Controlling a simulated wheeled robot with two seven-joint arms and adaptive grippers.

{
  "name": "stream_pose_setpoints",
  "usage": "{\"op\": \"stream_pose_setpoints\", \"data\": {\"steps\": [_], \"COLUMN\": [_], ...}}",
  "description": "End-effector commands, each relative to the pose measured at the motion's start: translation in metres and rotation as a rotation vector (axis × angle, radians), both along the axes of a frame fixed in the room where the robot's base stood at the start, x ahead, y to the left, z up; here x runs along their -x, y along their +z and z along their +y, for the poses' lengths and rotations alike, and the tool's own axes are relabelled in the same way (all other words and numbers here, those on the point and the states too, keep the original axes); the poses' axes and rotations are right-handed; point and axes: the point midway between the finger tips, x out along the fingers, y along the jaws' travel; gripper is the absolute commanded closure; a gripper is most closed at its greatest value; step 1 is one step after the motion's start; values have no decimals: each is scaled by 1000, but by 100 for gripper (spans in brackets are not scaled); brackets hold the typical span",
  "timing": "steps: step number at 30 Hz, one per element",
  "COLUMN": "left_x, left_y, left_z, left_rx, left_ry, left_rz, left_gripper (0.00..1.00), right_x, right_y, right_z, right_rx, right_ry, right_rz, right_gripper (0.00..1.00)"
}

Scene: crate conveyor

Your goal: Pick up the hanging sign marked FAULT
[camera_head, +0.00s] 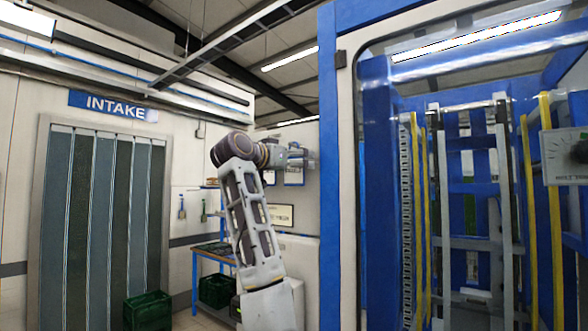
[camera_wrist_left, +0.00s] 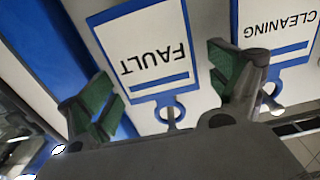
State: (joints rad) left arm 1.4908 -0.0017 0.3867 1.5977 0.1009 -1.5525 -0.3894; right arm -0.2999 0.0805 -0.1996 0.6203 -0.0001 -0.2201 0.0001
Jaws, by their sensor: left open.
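The sign marked FAULT (camera_wrist_left: 145,45) is a white plate with a blue border, its lettering upside down in the left wrist view. A blue tab with a ring (camera_wrist_left: 172,111) extends from it toward my left gripper. My left gripper (camera_wrist_left: 165,88) is open, with one green-padded finger toward each side of the sign's tab end. I cannot tell whether the fingers touch it. In the head view my left gripper (camera_head: 303,158) is raised at the wall panel, partly hiding the small blue-edged signs there. My right gripper is in neither view.
A sign marked CLEANING (camera_wrist_left: 275,28) hangs close beside the right finger in the wrist view. A blue-framed machine (camera_head: 328,120) stands right of my arm. A blue workbench (camera_head: 196,275) and green crates (camera_head: 148,312) are lower left, near the INTAKE strip curtain (camera_head: 100,220).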

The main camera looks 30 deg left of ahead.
Motion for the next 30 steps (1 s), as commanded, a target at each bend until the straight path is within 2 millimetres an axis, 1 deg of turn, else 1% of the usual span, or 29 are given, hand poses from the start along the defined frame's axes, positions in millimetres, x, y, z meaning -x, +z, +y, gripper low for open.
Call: {"op": "stream_pose_setpoints", "data": {"steps": [4, 15, 30], "left_x": [0, 0, 0], "left_y": [0, 0, 2], "left_z": [0, 0, 0], "left_rx": [0, 0, 0], "left_ry": [0, 0, 0], "left_rz": [0, 0, 0], "left_gripper": [9, 56, 57], "right_x": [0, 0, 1], "right_y": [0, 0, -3], "right_z": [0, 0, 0], "right_rx": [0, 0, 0], "right_ry": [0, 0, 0], "right_rz": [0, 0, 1], "right_gripper": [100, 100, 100]}}
